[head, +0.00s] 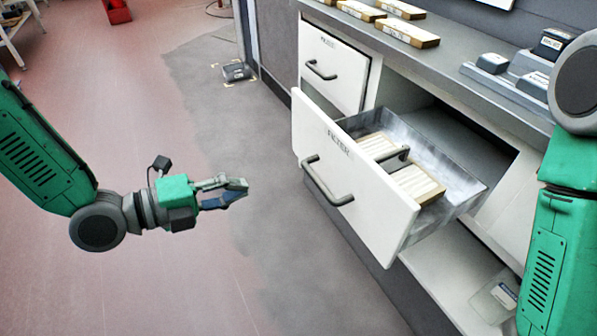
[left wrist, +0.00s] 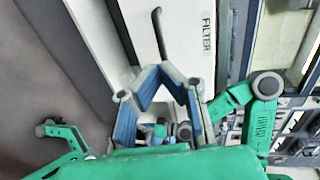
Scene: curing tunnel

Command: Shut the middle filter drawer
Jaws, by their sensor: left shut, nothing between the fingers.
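The open filter drawer (head: 345,178) stands pulled well out of the cabinet in the head view. It has a white front marked FILTER, a dark bar handle (head: 325,182) and a grey tray with pale pleated filters (head: 415,182) inside. Its white front (left wrist: 182,22) also shows in the left wrist view, beyond the fingers. My left gripper (head: 245,189) is shut and empty, left of the drawer front and apart from it. Its fingers (left wrist: 162,72) show in the left wrist view. My right gripper is out of view; only part of my right arm shows at the right edge.
A closed filter drawer (head: 333,68) sits farther back. The grey countertop (head: 470,70) above carries several flat boxes (head: 408,32) and dark devices (head: 520,68). A small dark object (head: 237,72) lies on the floor. The floor left of the drawer is clear.

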